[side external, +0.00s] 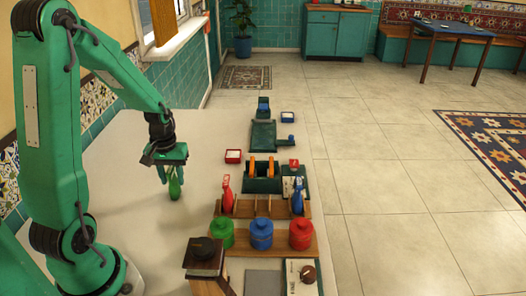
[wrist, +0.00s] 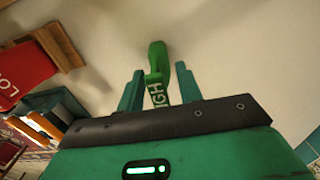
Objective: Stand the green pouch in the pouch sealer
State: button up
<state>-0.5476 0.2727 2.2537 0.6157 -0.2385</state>
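The green pouch (side external: 176,189) is at the left part of the pale worktop, narrow top up, below my gripper (side external: 170,172). In the wrist view the green pouch (wrist: 157,62), with white lettering partly visible, lies between the two fingers of my gripper (wrist: 159,85). The fingers are apart, with a visible gap on the right side of the pouch; on the left I cannot tell if they touch. A dark green unit with two orange bars (side external: 262,184) stands right of the gripper; it may be the pouch sealer, but no label is readable.
A wooden rack (side external: 285,208) holds a red pouch (side external: 227,194) and a blue pouch (side external: 297,196). Green (side external: 222,233), blue (side external: 261,235) and red (side external: 301,234) jars stand in front. The worktop around the green pouch is clear.

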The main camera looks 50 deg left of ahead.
jog(key=shift+r, duration=0.15)
notch_tip(320, 180, up, 12)
dwell(0.6)
dwell(0.5)
jog(key=s+d+r+m+t, duration=0.2)
jog(key=s+d+r+m, duration=0.1)
jog(key=d, duration=0.6)
jog(key=s+d+r+m+t, duration=0.3)
jog(key=d+m, duration=0.3)
jog(key=d, duration=0.2)
jog(key=shift+s+d+r+t, duration=0.3)
jog(key=shift+d+r, duration=0.05)
jog(key=shift+r, duration=0.55)
jog(key=shift+c, duration=0.2)
jog(key=shift+w+a, duration=0.1)
